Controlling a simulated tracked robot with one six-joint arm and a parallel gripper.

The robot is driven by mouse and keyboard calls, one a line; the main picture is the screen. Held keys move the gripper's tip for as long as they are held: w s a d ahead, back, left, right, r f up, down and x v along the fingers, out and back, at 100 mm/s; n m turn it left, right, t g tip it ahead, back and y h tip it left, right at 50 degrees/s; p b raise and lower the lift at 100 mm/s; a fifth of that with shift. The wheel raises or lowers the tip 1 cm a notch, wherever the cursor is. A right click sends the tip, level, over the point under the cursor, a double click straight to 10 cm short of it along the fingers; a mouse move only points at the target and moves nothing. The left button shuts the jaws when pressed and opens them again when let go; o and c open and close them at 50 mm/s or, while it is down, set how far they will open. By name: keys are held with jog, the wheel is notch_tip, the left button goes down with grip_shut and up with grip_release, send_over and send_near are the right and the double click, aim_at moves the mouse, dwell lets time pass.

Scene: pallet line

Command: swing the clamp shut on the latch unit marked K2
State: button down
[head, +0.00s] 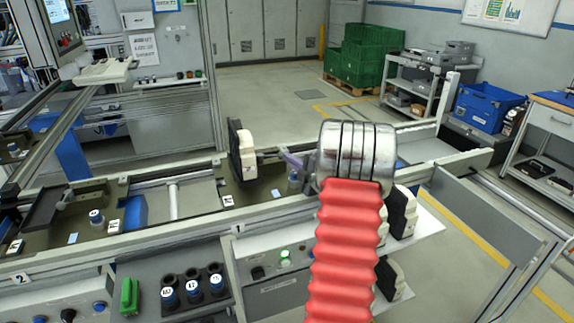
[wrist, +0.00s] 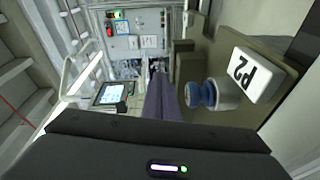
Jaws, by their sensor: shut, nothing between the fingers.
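My gripper shows its closed purple-grey fingers (wrist: 160,97) in the wrist view; nothing is between them. The knob also shows in the head view (head: 293,177), partly beside my wrist. Another unit with a blue-topped knob (head: 96,217) sits at left. I cannot read K2 for certain on any label.
A black-and-cream upright block (head: 243,152) stands on the line left of my fingers. A front rail (head: 170,234) runs along the line.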

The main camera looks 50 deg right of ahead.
jog(key=shift+w+d, duration=0.3)
jog(key=shift+d, duration=0.3)
jog(key=shift+w+d, duration=0.25)
jog(key=shift+d, duration=0.35)
jog(key=shift+w+d, duration=0.55)
jog(key=shift+d, duration=0.2)
notch_tip(320, 180, up, 10)
